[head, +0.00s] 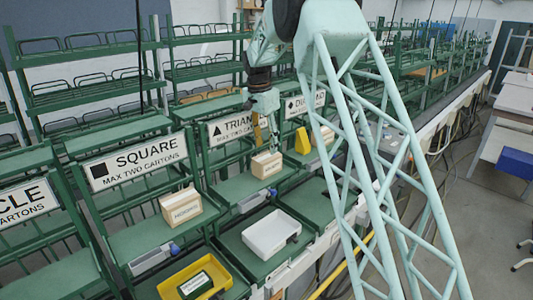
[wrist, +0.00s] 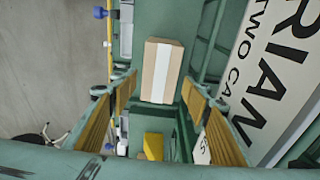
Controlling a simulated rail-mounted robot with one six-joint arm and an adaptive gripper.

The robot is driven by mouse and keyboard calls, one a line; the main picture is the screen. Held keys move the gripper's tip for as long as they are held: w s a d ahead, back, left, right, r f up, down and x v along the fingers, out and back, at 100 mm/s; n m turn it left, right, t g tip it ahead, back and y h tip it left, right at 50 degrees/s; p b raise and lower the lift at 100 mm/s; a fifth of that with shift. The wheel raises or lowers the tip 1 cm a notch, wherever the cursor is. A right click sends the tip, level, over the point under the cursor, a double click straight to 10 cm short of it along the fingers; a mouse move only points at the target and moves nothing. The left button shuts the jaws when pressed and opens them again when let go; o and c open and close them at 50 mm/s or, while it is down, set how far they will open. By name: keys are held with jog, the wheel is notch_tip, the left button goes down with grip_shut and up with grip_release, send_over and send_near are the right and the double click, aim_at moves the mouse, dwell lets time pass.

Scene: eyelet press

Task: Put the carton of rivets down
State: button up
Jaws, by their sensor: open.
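A light brown carton (head: 266,165) sits on the green shelf (head: 232,187) under the TRIANGLE sign (head: 232,126). Print on its front is too small to read. In the wrist view the carton (wrist: 154,72) has a pale strip along its top and lies beyond my fingertips. My gripper (head: 268,133) is above the carton, pointing down. In the wrist view my gripper (wrist: 160,84) has its two yellow-padded fingers spread wide, with nothing held between them.
Another carton (head: 181,206) stands on the shelf under the SQUARE sign (head: 138,161). A yellow block (head: 302,141) and a carton stand under the DIAMOND sign (head: 306,103). A white bin (head: 271,234) and a yellow tray (head: 194,278) sit in front. Green rails surround the shelves.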

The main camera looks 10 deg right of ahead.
jog(key=shift+s+a+r, duration=0.1)
jog(key=shift+a+r, duration=0.05)
jog(key=shift+r, duration=1.3)
jog(key=shift+s+a+r, duration=0.1)
jog(key=shift+a+r, duration=0.05)
jog(key=shift+r, duration=1.25)
